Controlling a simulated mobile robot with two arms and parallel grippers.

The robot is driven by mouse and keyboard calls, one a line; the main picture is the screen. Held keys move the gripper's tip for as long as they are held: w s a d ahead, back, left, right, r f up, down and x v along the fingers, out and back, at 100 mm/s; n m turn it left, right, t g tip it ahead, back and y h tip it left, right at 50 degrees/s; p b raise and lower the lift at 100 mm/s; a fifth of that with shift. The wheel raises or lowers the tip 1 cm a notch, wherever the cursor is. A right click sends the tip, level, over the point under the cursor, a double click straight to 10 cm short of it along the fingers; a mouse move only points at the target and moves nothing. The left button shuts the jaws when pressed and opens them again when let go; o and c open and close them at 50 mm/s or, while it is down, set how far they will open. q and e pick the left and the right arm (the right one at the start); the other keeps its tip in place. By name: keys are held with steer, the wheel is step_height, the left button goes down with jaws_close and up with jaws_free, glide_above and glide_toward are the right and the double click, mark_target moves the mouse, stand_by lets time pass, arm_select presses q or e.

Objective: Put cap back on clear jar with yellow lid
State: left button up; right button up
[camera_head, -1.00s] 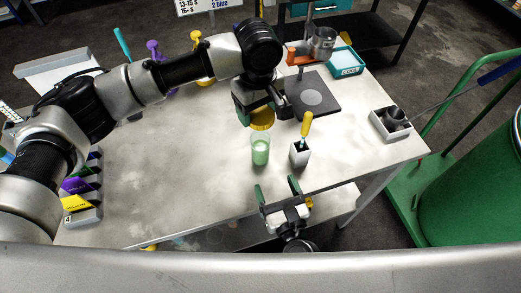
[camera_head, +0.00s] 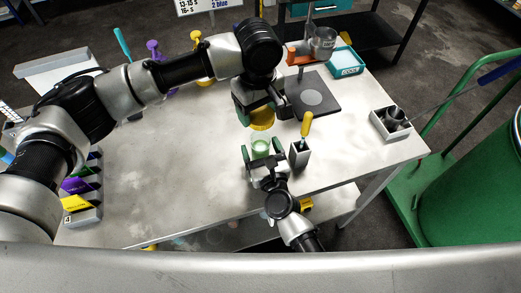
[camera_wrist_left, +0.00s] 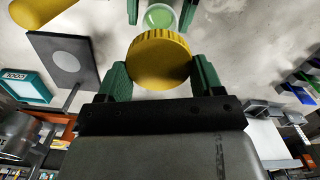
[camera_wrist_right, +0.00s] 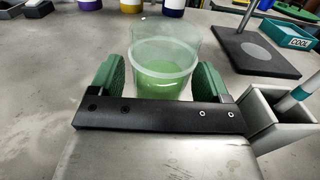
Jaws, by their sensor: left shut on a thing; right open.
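The clear jar (camera_head: 260,146) stands upright on the table with green contents and an open top. It also shows in the right wrist view (camera_wrist_right: 163,68). The yellow lid (camera_head: 262,119) is held above and behind the jar, apart from it; it shows large in the left wrist view (camera_wrist_left: 159,58). My left gripper (camera_wrist_left: 160,75) is shut on the lid's sides. My right gripper (camera_wrist_right: 165,80) is open, its green fingers on either side of the jar's near side. I cannot tell whether they touch it. My right arm hides the jar's lower part in the head view.
A stand with a dark base plate (camera_head: 318,99) and a teal COOL tray (camera_head: 346,64) are behind. The table left of the jar is clear.

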mark_target(259, 131)
steer(key=shift+w, duration=0.2)
steer(key=c, duration=1.4)
arm_select(q)
steer(key=shift+f, duration=2.5)
arm_select(e)
steer(key=shift+o, duration=0.2)
arm_select(q)
steer(key=shift+f, duration=0.9)
steer(key=shift+f, duration=0.6)
arm_select(e)
jaws_close()
